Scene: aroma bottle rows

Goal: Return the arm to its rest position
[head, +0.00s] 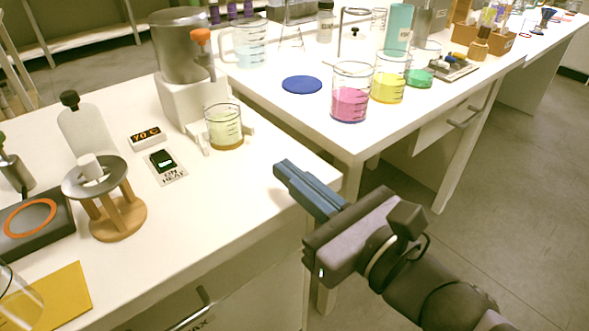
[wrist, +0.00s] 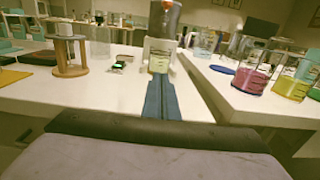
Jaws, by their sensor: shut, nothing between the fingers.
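My gripper (head: 281,168) reaches in from the lower right in the head view, over the right end of the near bench. Its blue fingers are shut together with nothing between them. The fingers also show in the wrist view (wrist: 158,82), pointing forward toward a beaker of pale yellow liquid (head: 223,128).
On the near bench (head: 235,225) are a wooden stand (head: 118,210), a heat switch (head: 164,165) and a red-digit display (head: 147,137). The far bench holds beakers of pink (head: 350,103), yellow (head: 388,88) and green liquid (head: 420,77) and a blue disc (head: 302,85). Open floor lies right.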

